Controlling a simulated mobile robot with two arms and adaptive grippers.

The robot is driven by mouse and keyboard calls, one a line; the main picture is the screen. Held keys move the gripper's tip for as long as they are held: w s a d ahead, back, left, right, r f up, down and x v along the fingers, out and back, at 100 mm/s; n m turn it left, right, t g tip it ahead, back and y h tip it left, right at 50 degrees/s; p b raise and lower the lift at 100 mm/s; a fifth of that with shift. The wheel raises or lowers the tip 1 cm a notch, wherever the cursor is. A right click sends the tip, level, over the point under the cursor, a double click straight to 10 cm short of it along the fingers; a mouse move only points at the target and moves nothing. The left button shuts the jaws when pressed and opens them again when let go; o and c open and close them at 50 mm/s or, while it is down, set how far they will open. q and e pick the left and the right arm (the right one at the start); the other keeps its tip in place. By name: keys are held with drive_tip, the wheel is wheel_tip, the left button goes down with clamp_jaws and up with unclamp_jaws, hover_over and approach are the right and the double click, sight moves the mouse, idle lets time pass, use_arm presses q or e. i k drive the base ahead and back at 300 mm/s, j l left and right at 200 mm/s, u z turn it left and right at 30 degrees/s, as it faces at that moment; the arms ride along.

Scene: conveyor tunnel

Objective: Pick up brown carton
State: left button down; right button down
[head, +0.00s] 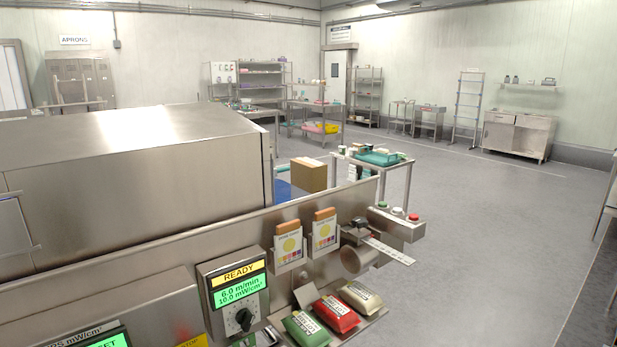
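The brown carton (309,174) is a small upright box with a lighter top. The steel side rail in front hides the carton's lower part. Neither of my grippers shows in the head view, and nothing is seen touching the carton.
The steel tunnel (140,180) fills the left. A small table (372,160) stands behind the carton. The floor (480,220) at right is clear.

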sight(310, 175)
drive_tip(key=i+l+u, duration=0.1)
drive_tip(key=u, duration=0.3)
drive_tip(key=l+u, duration=0.25)
drive_tip(key=u, duration=0.15)
drive_tip(key=i+l+u, duration=0.1)
drive_tip(key=u, duration=0.3)
drive_tip(key=l+u, duration=0.3)
drive_tip(key=u, duration=0.15)
drive_tip(key=l+u, duration=0.15)
drive_tip(key=l, duration=0.25)
drive_tip(key=k+l+u, duration=0.1)
drive_tip(key=l, duration=0.3)
drive_tip(key=k+l+u, duration=0.15)
drive_tip(key=l, duration=0.2)
drive_tip(key=l+u, duration=0.15)
drive_tip(key=l, duration=0.25)
drive_tip(key=k+l+u, duration=0.1)
drive_tip(key=l, duration=0.25)
drive_tip(key=k+l+u, duration=0.15)
drive_tip(key=l, duration=0.2)
